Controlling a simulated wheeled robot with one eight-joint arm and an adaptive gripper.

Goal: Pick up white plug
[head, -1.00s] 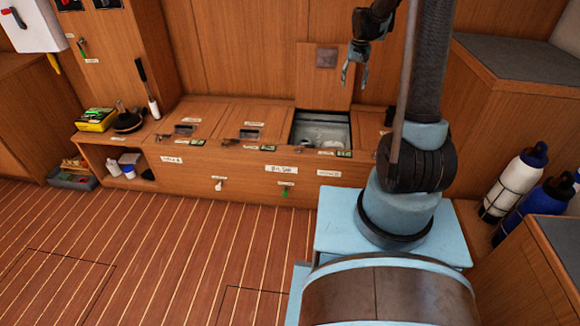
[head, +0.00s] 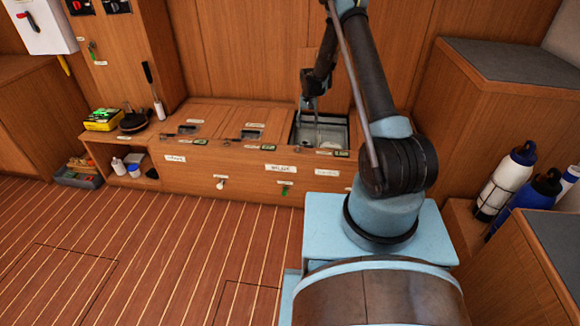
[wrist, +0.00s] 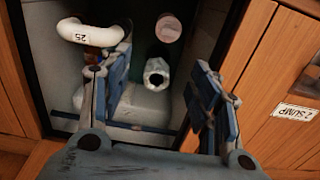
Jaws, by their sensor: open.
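My gripper (head: 308,122) reaches down into the open locker (head: 347,125) in the bench. In the wrist view my gripper (wrist: 147,75) is open, with one finger on each side and nothing held. A white round piece with a dark hollow end (wrist: 158,73) shows between the fingers, beyond them; I cannot tell for certain whether it is the white plug. A white curved hose marked 25 (wrist: 90,33) is at upper left, close to the left finger. A pale pink disc (wrist: 169,27) lies further up. A white knob-like piece (head: 221,183) also shows on the bench front.
The locker's walls close in around my gripper. Its raised lid stands behind, partly hidden by my arm. Two closed hatches (head: 240,120) lie left of the locker. Bottles (head: 507,180) stand at right.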

